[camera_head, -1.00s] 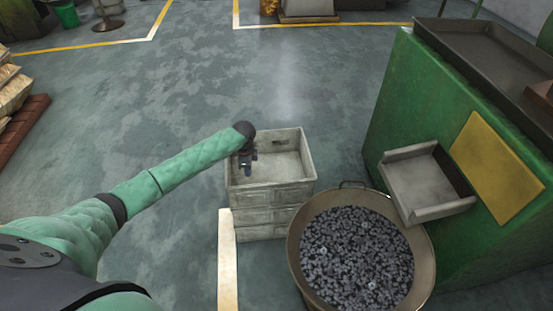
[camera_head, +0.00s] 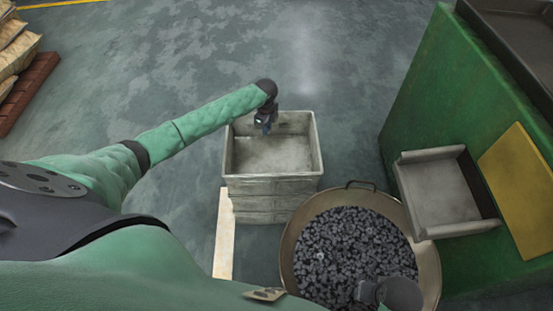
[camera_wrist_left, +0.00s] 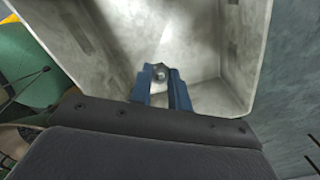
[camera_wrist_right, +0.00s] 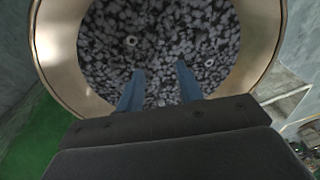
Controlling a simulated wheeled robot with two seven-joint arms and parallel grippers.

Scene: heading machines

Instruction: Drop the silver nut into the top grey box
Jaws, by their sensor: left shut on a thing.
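The top grey box (camera_head: 272,183) sits on a stack of like boxes in the head view, open and empty-looking inside. My left gripper (camera_head: 265,128) is over the back part of its opening. In the left wrist view the blue fingers (camera_wrist_left: 160,78) are shut on a small silver nut (camera_wrist_left: 160,75), with the box's inside (camera_wrist_left: 110,45) beyond them. My right gripper (camera_wrist_right: 160,85) is open above the round tub (camera_wrist_right: 268,45) of dark parts, with nothing between its fingertips that I can make out as held. Loose nuts (camera_wrist_right: 131,40) lie among the parts.
The round tub (camera_head: 428,262) stands right of the box stack, close to it. A green machine (camera_head: 425,105) with a grey chute (camera_head: 440,190) is at the right. Floor behind and left of the stack is clear.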

